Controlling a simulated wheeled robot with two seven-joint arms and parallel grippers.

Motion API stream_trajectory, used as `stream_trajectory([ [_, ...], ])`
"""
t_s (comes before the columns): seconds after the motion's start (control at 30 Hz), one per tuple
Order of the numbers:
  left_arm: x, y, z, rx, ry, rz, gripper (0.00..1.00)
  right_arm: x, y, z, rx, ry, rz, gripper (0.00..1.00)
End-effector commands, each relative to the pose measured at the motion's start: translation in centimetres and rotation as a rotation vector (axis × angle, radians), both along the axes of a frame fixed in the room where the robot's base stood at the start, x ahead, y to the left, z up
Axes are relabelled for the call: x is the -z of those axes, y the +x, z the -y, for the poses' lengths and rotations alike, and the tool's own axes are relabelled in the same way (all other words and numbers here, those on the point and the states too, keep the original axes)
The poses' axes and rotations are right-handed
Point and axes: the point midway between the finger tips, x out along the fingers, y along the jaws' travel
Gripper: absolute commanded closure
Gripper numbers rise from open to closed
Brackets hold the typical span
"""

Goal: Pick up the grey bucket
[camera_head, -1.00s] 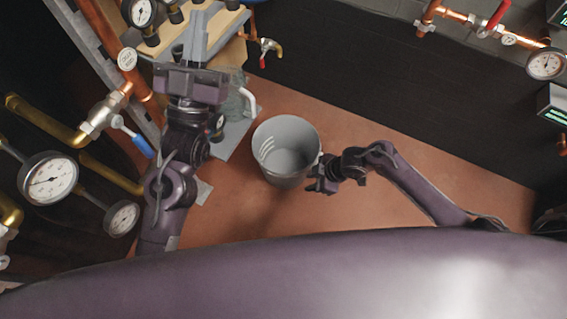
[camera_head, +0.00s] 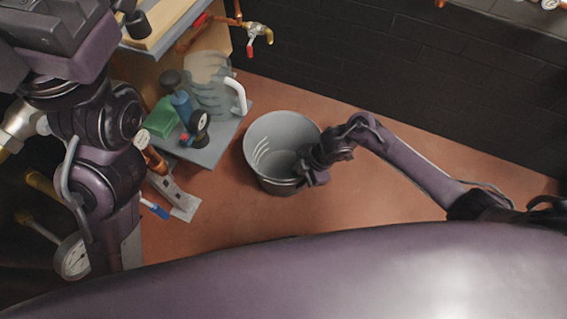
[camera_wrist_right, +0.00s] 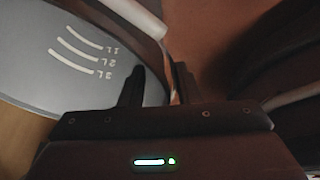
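The grey bucket (camera_head: 268,138) stands upright on the reddish floor in the middle of the head view, its mouth open and empty. Its light inner wall (camera_wrist_right: 60,50) with volume marks fills the left of the right wrist view. My right gripper (camera_head: 308,172) is at the bucket's right rim. In the right wrist view its fingers (camera_wrist_right: 158,82) are apart, one over the inside and one outside, with the rim and wall between them. My left arm's dark end (camera_head: 58,40) is at the upper left; its fingertips are not clearly visible.
A low shelf (camera_head: 222,132) left of the bucket holds a clear jug (camera_head: 210,85), a green box (camera_head: 161,118), a blue bottle (camera_head: 181,106) and a gauge (camera_head: 199,122). A brass tap (camera_head: 258,32) sticks out above. Floor right of the bucket is free.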

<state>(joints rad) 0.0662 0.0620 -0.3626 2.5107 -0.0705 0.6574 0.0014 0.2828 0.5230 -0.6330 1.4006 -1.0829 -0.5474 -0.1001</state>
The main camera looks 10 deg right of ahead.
Motion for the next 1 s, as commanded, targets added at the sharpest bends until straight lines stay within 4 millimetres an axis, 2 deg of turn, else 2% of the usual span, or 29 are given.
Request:
stream_trajectory([
  [0.03, 0.3, -0.4, 0.1, 0.001, 0.000, 0.020, 1.00, 1.1, -0.1, -0.3, 0.000, 0.002, 0.000, 0.70],
  [0.13, -0.2, -0.8, 0.3, 0.001, 0.004, 0.040, 1.00, 2.0, 0.0, -0.7, 0.001, 0.001, -0.001, 0.70],
  [0.5, -0.7, -1.1, 0.4, 0.000, 0.008, 0.050, 1.00, 2.3, 0.1, -1.0, 0.001, 0.000, 0.001, 0.70],
  [0.73, -0.7, -1.1, 0.4, 0.000, 0.007, 0.050, 1.00, 2.3, 0.1, -1.0, 0.001, 0.000, 0.001, 1.00],
  [1.0, -0.7, -1.1, 0.4, 0.000, 0.007, 0.050, 1.00, 2.3, 0.1, -0.9, 0.001, 0.000, 0.001, 1.00],
])
